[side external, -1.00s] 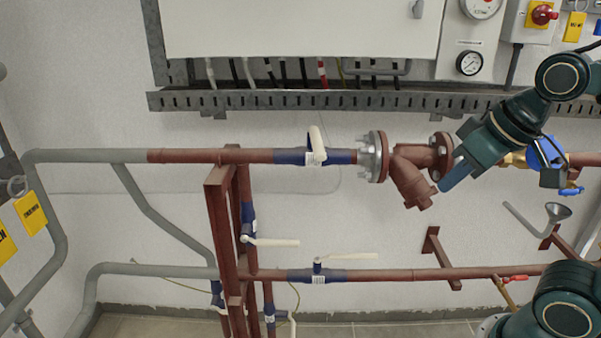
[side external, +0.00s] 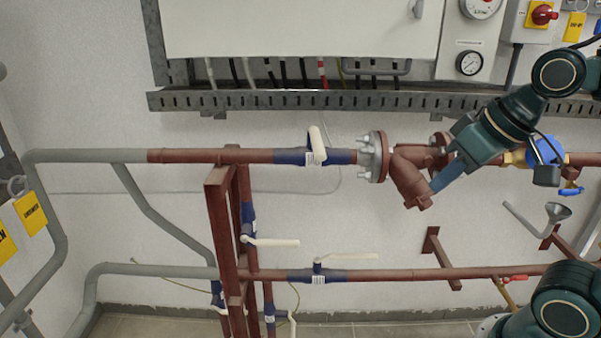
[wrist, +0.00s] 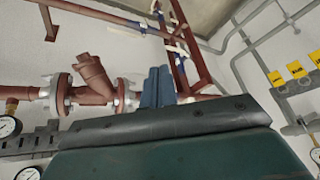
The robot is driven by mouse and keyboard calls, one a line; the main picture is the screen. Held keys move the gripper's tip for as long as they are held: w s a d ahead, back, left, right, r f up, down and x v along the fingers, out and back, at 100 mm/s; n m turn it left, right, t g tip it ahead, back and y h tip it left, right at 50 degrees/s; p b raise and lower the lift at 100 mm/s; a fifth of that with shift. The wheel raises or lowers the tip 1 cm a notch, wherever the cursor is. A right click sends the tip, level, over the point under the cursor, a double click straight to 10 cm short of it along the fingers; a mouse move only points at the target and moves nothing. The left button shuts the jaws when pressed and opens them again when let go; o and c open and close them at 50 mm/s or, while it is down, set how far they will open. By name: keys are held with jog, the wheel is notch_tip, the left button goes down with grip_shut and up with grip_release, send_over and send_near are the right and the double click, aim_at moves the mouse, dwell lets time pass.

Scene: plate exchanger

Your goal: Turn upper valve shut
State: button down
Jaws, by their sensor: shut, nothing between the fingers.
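The upper valve (side external: 290,156) is a blue body on the upper red-brown pipe in the side view. Its cream lever (side external: 318,145) sticks out across the pipe, foreshortened towards the camera. My gripper (side external: 436,184) is to the right of the valve, by the flanged Y-shaped strainer, with its blue fingers pointing down-left and overlapping the strainer in the picture. In the wrist view my gripper (wrist: 158,74) has its fingers together and empty. The upper valve is not clearly seen there; the fingers cover part of the upper pipe.
The strainer (side external: 411,180) and its left flange (side external: 377,157) lie between my gripper and the valve. A lower valve (side external: 317,275) sits on the lower pipe. A cable tray (side external: 430,101) runs above. Open wall shows between the pipes.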

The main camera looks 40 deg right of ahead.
aim_at(316, 140)
jog(key=w+d+r+m, duration=0.3)
jog(key=w, duration=0.5)
jog(key=w+d+r+m+t+y, duration=0.1)
jog(key=w+d+r+m, duration=0.1)
jog(key=w, duration=0.6)
jog(key=shift+w+d+r+m, duration=0.15)
jog(key=shift+d+r+m, duration=0.25)
jog(key=shift+d+r, duration=0.55)
jog(key=shift+d+f, duration=0.25)
jog(key=shift+f, duration=0.05)
jog(key=w+a+f, duration=0.4)
jog(key=w+f, duration=0.4)
jog(key=shift+w, duration=0.25)
jog(key=shift+a, duration=0.1)
